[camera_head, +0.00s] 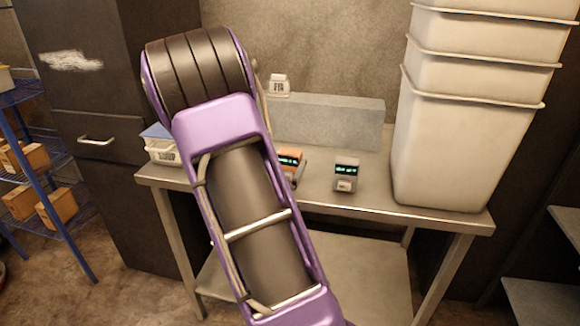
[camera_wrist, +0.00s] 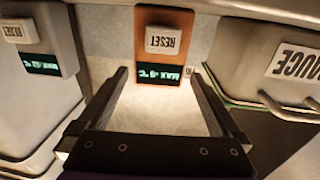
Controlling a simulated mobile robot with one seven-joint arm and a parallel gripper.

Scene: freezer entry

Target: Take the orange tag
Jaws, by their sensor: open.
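The orange tag (camera_wrist: 145,95) is in the wrist view, upside down, with a white RESET button and a dark display with green characters. In the head view the orange tag (camera_head: 290,158) is partly hidden behind my purple arm. My gripper (camera_wrist: 160,73) is open, one finger on each side of the orange tag as seen in the wrist view. I see no contact, and the depth between fingertips and tag is unclear.
A grey tag (camera_head: 346,174) stands right of the orange one on the metal table (camera_head: 390,199). A labelled tub (camera_head: 163,152) stands left; its SAUCE label (camera_wrist: 294,63) shows near my right finger. Stacked white bins (camera_head: 450,145) fill the right end. A grey block (camera_head: 335,122) stands behind.

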